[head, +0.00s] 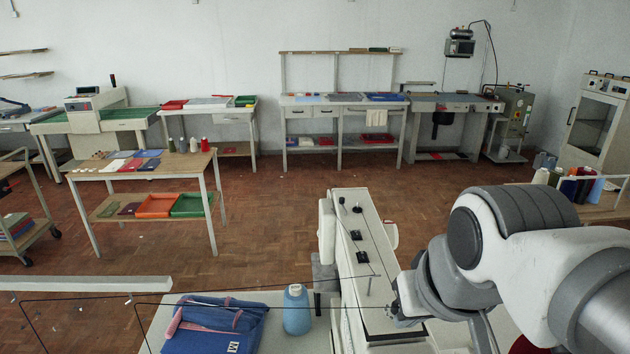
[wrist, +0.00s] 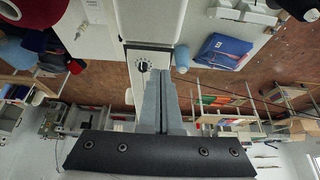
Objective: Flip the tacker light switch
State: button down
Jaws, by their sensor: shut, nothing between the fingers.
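The tacker (head: 372,270) is a long off-white machine head on the table in front of me, with several black knobs on top. In the wrist view its pale body (wrist: 150,20) fills the top middle, and a round black dial (wrist: 143,66) shows on its face. I cannot make out the light switch for sure. My gripper (wrist: 164,80) is shut and empty, its grey fingers pointing towards the tacker just beside the dial in the picture. I cannot tell whether they touch it.
A blue bag (head: 215,325) and a blue bottle (head: 297,310) stand on the table left of the tacker. Thin dark wire lines cross the front left. A wooden table (head: 140,168) with trays stands further back. The parquet floor (head: 285,225) between is clear.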

jog(key=w+r+g+b, duration=0.15)
jog(key=w+r, duration=0.35)
jog(key=w, duration=0.5)
jog(key=r+b, duration=0.1)
jog(key=b, duration=0.2)
send_over(364, 257)
jog(key=s, duration=0.4)
jog(key=shift+w+g, duration=0.1)
jog(key=shift+g, duration=0.25)
jog(key=x, duration=0.9)
jog(key=s+x, duration=0.1)
jog(key=x, duration=0.3)
jog(key=shift+f, duration=0.55)
jog(key=shift+f, duration=0.1)
